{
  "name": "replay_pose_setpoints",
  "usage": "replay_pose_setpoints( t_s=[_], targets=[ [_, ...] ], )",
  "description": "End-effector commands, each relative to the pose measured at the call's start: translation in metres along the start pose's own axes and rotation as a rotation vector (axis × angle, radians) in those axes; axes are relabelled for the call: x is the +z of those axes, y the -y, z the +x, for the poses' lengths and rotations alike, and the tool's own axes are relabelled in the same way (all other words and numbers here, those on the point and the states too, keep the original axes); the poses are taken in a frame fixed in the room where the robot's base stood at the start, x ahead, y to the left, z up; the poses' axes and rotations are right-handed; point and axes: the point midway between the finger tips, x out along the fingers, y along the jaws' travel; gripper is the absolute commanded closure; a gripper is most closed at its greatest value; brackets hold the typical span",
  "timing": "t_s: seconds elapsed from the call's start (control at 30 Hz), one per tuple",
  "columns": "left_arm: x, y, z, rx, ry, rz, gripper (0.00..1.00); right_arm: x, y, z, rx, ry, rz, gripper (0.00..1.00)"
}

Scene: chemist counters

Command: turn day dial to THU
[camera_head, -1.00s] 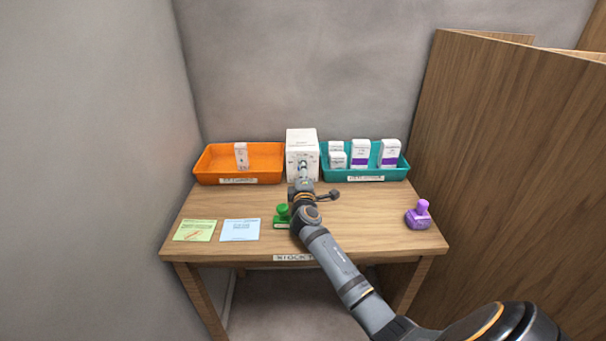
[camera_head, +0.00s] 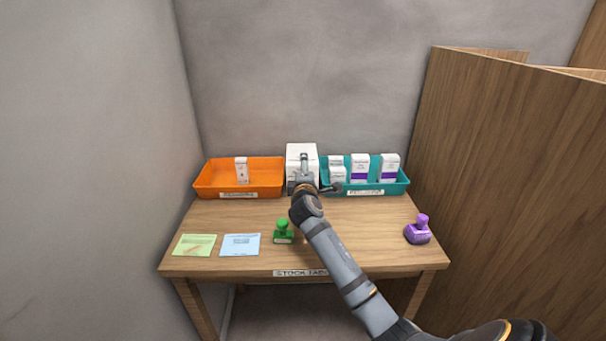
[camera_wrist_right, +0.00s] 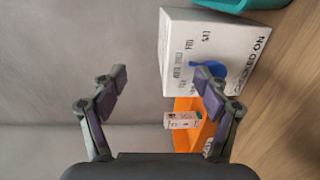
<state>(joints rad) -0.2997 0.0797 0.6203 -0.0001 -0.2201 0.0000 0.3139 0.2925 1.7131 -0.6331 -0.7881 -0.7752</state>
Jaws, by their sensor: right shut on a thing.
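The white box (camera_head: 303,151) with day labels stands at the back of the table, between the two trays. In the right wrist view the box (camera_wrist_right: 190,28) shows tilted, with printed day marks around a blue dial (camera_wrist_right: 213,68). One finger of my right gripper (camera_wrist_right: 162,82) overlaps the dial. The fingers look apart in this view, so the hold on the dial is not clearly seen. In the head view my right gripper (camera_head: 304,164) is at the box front and hides the dial. The pointed-to day cannot be read. My left gripper is not in view.
An orange tray (camera_head: 210,193) is left of the box and a teal tray (camera_head: 400,186) with several white boxes is right. A green stamp (camera_head: 283,233), a purple stamp (camera_head: 418,231) and two cards lie nearer the front. A wooden panel (camera_head: 500,180) stands at right.

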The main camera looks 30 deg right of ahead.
Motion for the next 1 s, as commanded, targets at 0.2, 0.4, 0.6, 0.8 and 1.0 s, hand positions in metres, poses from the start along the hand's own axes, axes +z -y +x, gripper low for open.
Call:
replay_pose_setpoints(
  t_s=[0.2,0.4,0.6,0.8,1.0],
  targets=[
    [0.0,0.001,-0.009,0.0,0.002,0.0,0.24,0.0,0.007,-0.019,-0.014,0.0,0.001,0.47],
    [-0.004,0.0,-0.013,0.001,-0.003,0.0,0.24,0.0,0.011,-0.035,-0.019,0.0,0.003,0.47],
    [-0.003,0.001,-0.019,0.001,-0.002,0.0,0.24,0.0,0.014,-0.052,-0.022,0.001,0.004,0.47],
    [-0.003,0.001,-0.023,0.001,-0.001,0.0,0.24,0.0,0.016,-0.068,-0.022,0.0,0.004,0.47],
    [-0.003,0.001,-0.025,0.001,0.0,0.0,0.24,0.001,0.017,-0.08,-0.022,0.001,0.003,0.47]
  ],
)
